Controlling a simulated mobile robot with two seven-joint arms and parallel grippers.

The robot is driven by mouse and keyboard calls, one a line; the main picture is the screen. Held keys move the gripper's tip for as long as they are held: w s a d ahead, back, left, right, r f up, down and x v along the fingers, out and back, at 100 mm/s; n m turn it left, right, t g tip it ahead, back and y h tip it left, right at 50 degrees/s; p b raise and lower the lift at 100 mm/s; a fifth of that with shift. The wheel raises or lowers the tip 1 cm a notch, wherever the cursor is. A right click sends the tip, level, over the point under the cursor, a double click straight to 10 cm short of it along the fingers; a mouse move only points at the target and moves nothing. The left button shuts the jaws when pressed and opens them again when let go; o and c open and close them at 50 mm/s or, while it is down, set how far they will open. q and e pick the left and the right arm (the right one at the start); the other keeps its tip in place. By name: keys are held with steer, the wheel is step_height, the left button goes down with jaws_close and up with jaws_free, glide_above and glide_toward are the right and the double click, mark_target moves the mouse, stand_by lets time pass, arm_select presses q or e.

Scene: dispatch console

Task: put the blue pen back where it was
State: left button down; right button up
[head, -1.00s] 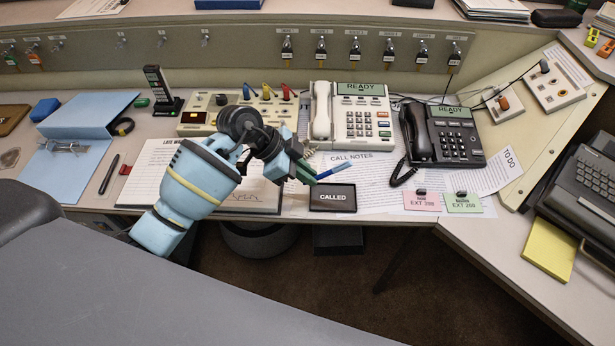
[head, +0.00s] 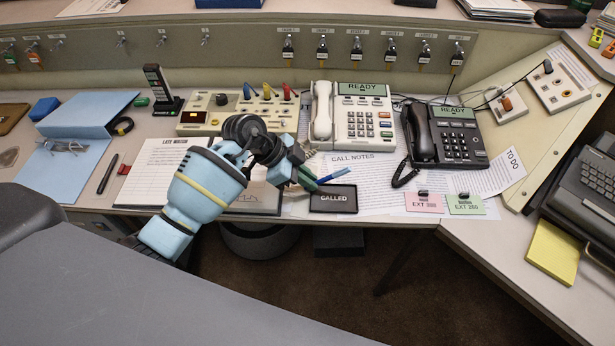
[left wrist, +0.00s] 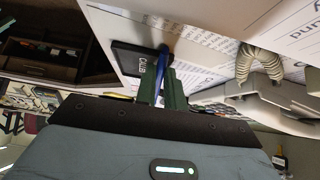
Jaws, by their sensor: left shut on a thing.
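The blue pen (head: 334,175) is held in my left gripper (head: 308,180), which is shut on it. The pen sticks out to the right of the jaws, just above the black "CALLED" plate (head: 333,199) and the call notes sheet (head: 376,172). In the left wrist view the pen (left wrist: 161,62) stands between the green fingertips (left wrist: 162,88), with the "CALLED" plate (left wrist: 135,62) close beside it. I cannot tell whether the pen touches the desk or the plate. My right gripper is not in view.
A white phone (head: 363,117) and a dark phone (head: 453,135) stand behind the gripper. An open log book (head: 157,165) lies to the left, partly behind my arm. Pink (head: 423,203) and green (head: 466,204) cards lie on the right, near the desk's front edge.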

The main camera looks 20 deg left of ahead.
arm_select(q)
steer(key=c, duration=1.5)
jaws_free()
steer(key=p+v, duration=0.1)
steer(key=v, duration=1.1)
steer(key=shift+s, duration=0.1)
